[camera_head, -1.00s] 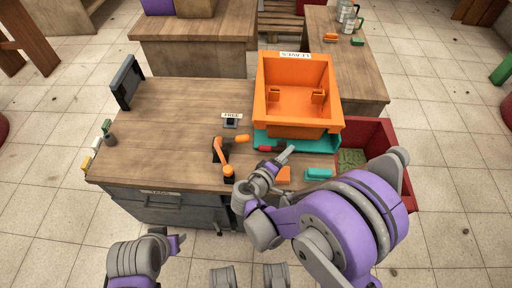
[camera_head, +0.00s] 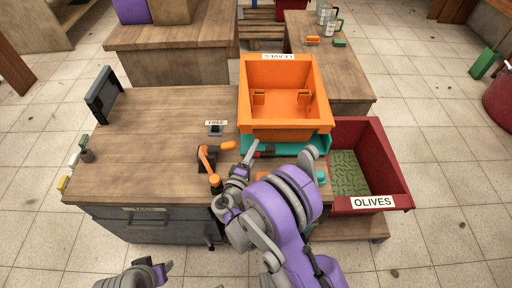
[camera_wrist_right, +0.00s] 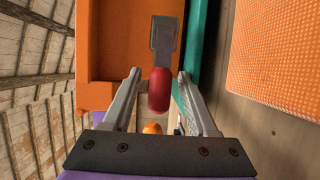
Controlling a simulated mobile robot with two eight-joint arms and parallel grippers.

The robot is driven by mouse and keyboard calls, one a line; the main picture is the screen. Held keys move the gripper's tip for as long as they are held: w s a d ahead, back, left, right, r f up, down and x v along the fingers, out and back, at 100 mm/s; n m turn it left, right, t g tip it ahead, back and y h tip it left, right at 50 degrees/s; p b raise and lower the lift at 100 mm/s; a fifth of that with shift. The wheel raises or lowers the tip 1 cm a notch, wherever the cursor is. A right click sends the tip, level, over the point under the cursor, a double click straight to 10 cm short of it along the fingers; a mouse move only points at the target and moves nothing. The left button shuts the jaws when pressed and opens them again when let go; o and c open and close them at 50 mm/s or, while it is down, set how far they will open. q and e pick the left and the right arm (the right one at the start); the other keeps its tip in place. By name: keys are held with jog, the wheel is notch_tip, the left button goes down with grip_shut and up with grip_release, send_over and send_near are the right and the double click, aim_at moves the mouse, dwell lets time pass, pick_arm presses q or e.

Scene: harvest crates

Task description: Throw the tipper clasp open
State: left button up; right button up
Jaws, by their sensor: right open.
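The tipper clasp has a red handle (camera_wrist_right: 159,90) on a grey metal plate (camera_wrist_right: 163,35) in the right wrist view. In the head view its red handle (camera_head: 264,153) shows at the front of the teal tipper (camera_head: 290,148), below the orange crate (camera_head: 284,72). My right gripper (camera_head: 246,158) is beside the clasp at its left end. In the wrist view its open fingers (camera_wrist_right: 160,98) stand on either side of the red handle, with gaps visible. My left gripper (camera_head: 163,269) is at the bottom left, far from the clasp; its opening is unclear.
An orange-handled lever (camera_head: 208,165) stands on the bench (camera_head: 150,125) left of my right gripper. A dark red crate (camera_head: 400,182) labelled OLIVES stands at the right. The bench's left half is mostly clear.

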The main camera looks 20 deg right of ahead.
jog(key=shift+x, duration=1)
grip_shut()
dwell(0.8)
